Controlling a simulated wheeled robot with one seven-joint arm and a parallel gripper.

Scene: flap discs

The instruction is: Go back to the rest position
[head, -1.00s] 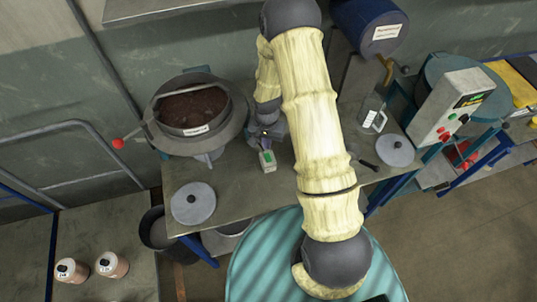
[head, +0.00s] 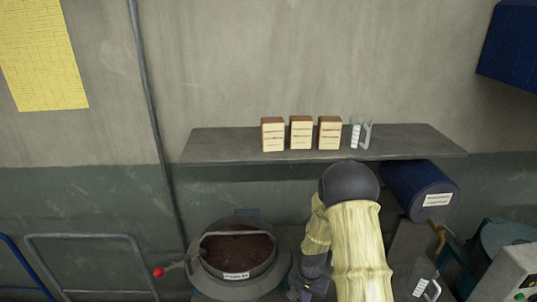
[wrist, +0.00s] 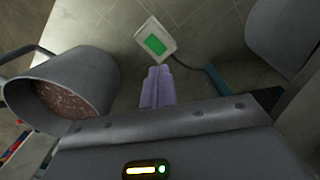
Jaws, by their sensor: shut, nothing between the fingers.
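My gripper (wrist: 157,84) shows in the wrist view with its two pale purple fingers together and nothing between them. The fingers point toward a small white device with a green screen (wrist: 154,42) on the grey bench top. A cable runs from the device to the right. In the head view my arm bends down at the bottom centre, in its pale cover with dark joints. The fingertips are cut off or too small to make out there.
A round pan of brown grains (head: 240,258) stands left of my arm. A shelf (head: 215,145) above holds several brown-topped boxes (head: 301,132) and a clear jug (head: 361,134). A blue drum (head: 420,190) sits right of my arm. The wrist view shows a grey vessel of grains (wrist: 85,80).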

